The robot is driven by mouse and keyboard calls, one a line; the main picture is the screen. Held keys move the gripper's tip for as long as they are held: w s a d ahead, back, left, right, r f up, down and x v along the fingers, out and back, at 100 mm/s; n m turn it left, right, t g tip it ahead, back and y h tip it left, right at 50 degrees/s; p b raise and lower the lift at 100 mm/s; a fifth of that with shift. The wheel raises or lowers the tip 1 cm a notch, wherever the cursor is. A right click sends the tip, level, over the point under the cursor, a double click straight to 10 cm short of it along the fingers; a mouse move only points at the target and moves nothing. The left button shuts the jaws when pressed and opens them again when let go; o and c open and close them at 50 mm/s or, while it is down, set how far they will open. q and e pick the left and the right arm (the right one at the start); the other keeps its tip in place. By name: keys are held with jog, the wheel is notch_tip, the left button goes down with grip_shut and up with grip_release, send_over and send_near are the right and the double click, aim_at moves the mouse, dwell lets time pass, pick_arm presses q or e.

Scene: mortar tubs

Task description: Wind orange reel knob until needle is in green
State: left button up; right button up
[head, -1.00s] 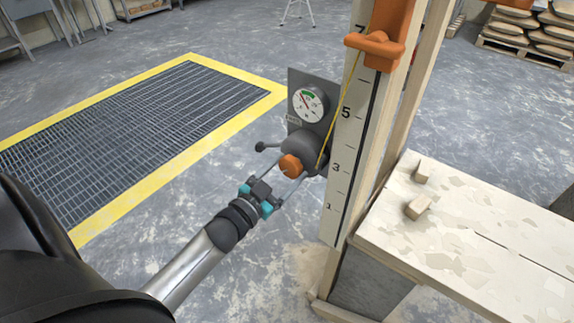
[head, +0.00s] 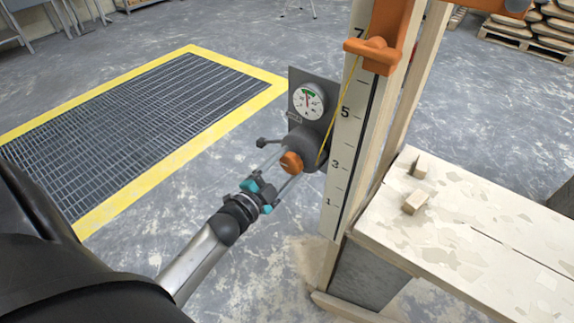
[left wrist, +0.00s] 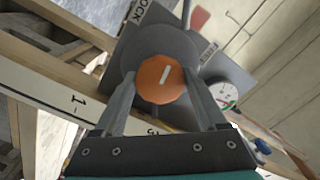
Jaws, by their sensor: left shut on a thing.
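The orange reel knob (head: 291,162) sits on the front of a dark grey reel housing (head: 305,147) fixed to the scale post. My left gripper (head: 289,164) is shut on the knob, one finger on each side. In the left wrist view the knob (left wrist: 162,78) shows a pale slanted mark between the fingers (left wrist: 160,84). The white gauge (head: 308,102) above the reel has a green band at its top. Its needle points nearly straight up, at or close to the green; it is too small to tell exactly. My right gripper is not in view.
A yellow cord (head: 341,100) runs from the reel up to an orange carriage (head: 376,53) on the numbered post. A small grey lever (head: 268,142) sticks out left of the reel. A pale bench (head: 460,240) with two small blocks stands right. A yellow-edged floor grate (head: 130,130) lies left.

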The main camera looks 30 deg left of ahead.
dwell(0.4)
pick_arm(q)
jog(key=o, duration=1.3)
jog(key=shift+s, duration=0.6)
jog(key=s, duration=0.4)
jog(key=s+p, duration=0.1)
jog(key=s, duration=0.4)
jog(key=s+a+p, duration=0.1)
jog(key=s, duration=0.4)
jog(key=shift+a, duration=0.1)
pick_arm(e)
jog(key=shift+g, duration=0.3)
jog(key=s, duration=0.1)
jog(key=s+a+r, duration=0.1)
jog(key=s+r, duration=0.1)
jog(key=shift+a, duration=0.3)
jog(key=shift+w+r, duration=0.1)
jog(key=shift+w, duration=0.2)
